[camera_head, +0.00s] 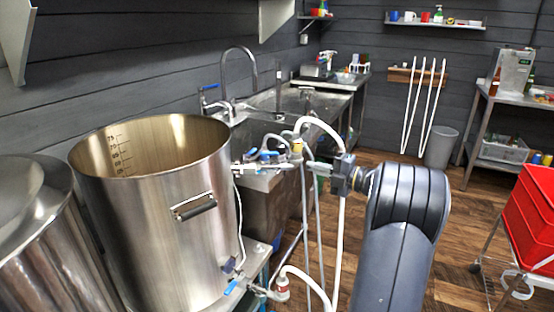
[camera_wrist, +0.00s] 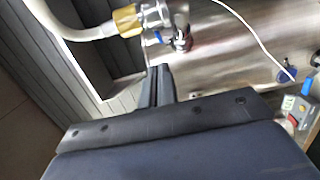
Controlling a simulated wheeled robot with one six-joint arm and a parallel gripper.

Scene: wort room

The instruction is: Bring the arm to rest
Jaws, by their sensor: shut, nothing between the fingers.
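My arm (camera_head: 400,235) reaches up at the lower right of the head view, its large grey link in front of the floor. Dark parts at its left end overlap the white hoses there, and I cannot make out my gripper clearly in that view. In the wrist view my gripper (camera_wrist: 160,84) shows as two dark fingers close together, shut and empty. Beyond them is the steel wall of a vessel (camera_wrist: 235,50) with a valve (camera_wrist: 181,40). A white hose with a brass fitting (camera_wrist: 127,21) is just above the fingers; I cannot tell whether they touch.
An open steel kettle (camera_head: 205,215) stands at the left, with hoses and blue-handled valves (camera_head: 268,154) at its right. A steel sink (camera_head: 270,108) is behind. Red crates (camera_head: 525,225) stand on a cart at right. The wooden floor (camera_head: 460,210) between is clear.

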